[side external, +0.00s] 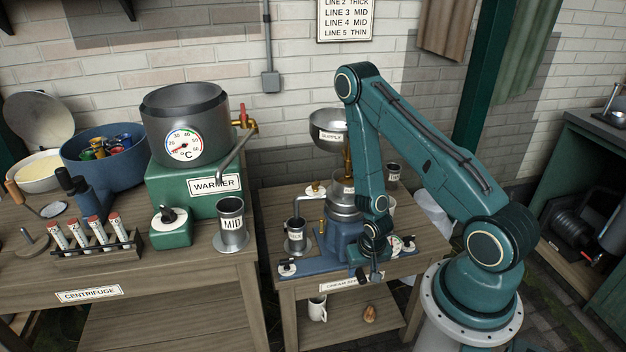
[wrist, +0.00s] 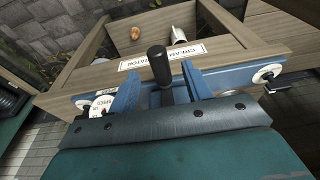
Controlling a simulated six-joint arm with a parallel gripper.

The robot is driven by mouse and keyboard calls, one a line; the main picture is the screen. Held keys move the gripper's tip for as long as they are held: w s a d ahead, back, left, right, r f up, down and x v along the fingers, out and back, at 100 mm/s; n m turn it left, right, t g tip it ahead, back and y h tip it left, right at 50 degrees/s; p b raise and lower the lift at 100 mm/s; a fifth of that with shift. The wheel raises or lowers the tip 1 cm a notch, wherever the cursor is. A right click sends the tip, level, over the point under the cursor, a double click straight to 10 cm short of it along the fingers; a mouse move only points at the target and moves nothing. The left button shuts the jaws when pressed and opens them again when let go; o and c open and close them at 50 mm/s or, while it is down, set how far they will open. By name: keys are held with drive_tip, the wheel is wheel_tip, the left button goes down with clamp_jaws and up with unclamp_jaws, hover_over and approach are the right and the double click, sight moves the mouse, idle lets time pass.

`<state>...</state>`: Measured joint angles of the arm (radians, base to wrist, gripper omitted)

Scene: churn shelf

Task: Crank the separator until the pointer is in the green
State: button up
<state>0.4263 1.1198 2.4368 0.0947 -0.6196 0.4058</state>
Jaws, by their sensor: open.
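The cream separator (side external: 343,243) has a blue base and stands on the right wooden table, with a grey supply bowl (side external: 328,130) on top. Its small white dial (side external: 402,245) shows green and red marks, but the pointer is too small to read; the dial is partly hidden in the wrist view (wrist: 102,106). My gripper (side external: 373,268) is at the front of the separator. In the wrist view, its blue fingers (wrist: 161,72) are open, with the upright black crank knob (wrist: 157,64) between them in the picture. A gap shows on each side of the knob.
The warmer (side external: 182,190) and a MID cup (side external: 231,225) stand on the left table. A THICK-side cup (side external: 295,236) stands left of the separator. A mug (side external: 317,308) is on the shelf below.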

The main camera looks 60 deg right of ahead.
sight(361, 274)
drive_tip(key=shift+x, duration=1.8)
drive_tip(key=shift+f, duration=0.3)
drive_tip(key=c, duration=1)
